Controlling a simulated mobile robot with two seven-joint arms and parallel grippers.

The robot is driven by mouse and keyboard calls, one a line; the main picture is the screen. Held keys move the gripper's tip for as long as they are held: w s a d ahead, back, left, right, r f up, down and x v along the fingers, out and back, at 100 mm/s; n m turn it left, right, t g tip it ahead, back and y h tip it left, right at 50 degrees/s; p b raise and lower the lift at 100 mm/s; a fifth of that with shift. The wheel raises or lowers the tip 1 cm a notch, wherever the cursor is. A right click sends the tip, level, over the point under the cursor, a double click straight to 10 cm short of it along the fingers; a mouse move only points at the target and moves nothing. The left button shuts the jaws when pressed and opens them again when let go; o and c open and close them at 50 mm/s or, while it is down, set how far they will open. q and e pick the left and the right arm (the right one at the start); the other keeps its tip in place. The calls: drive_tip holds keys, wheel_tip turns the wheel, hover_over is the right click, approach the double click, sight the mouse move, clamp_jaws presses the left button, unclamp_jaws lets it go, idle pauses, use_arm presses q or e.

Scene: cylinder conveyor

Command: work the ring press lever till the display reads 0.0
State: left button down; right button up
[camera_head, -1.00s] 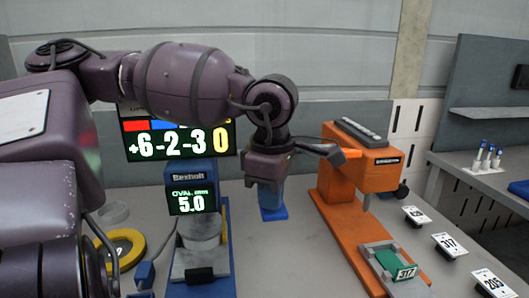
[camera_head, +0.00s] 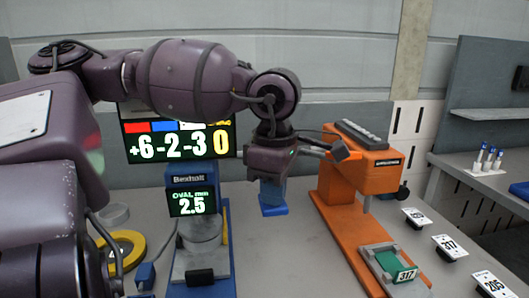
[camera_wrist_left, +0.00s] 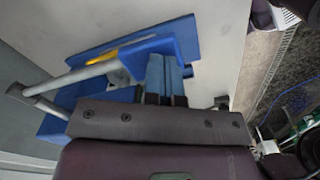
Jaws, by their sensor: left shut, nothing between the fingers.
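The blue ring press (camera_head: 185,180) stands left of centre in the head view. Its small display (camera_head: 191,203) reads "OVAL mm 2.5". A pale grey ring-shaped piece (camera_head: 203,228) sits in it, below the display. My left gripper (camera_head: 270,192) points down just right of the press. In the left wrist view its two blue fingers (camera_wrist_left: 166,75) lie side by side, shut and empty, close to a blue frame (camera_wrist_left: 180,33). Grey bars (camera_wrist_left: 68,77), perhaps the lever, reach out to the left there. I cannot tell whether the fingers touch the lever. My right gripper is not in view.
A large board (camera_head: 180,142) behind the press reads "+6-2-3 0". An orange press (camera_head: 365,172) stands close to the right, with a green part (camera_head: 395,265) at its front. Number cards (camera_head: 450,245) lie farther right. A yellow ring (camera_head: 125,250) lies at left.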

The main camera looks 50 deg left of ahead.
use_arm(q)
drive_tip(key=r, duration=0.3)
drive_tip(key=shift+w+a+r, duration=0.1)
drive_tip(key=shift+w+a, duration=0.1)
drive_tip(key=shift+w, duration=0.1)
drive_tip(key=shift+w+a+r+p, duration=0.1)
drive_tip(key=shift+a+r+p, duration=0.15)
drive_tip(key=shift+r, duration=0.25)
drive_tip(key=shift+w+a+r+p, duration=0.1)
drive_tip(key=shift+a+r+p, duration=0.1)
drive_tip(key=shift+r, duration=0.25)
drive_tip(key=shift+w+a+r, duration=0.1)
drive_tip(key=shift+a+r, duration=0.1)
drive_tip(key=shift+r, duration=0.3)
drive_tip(key=shift+w+a+r, duration=0.1)
drive_tip(key=shift+a+r, duration=0.1)
drive_tip(key=shift+r, duration=0.3)
drive_tip(key=r, duration=0.4)
drive_tip(key=shift+s+d+r, duration=0.15)
drive_tip(key=shift+s+r, duration=0.05)
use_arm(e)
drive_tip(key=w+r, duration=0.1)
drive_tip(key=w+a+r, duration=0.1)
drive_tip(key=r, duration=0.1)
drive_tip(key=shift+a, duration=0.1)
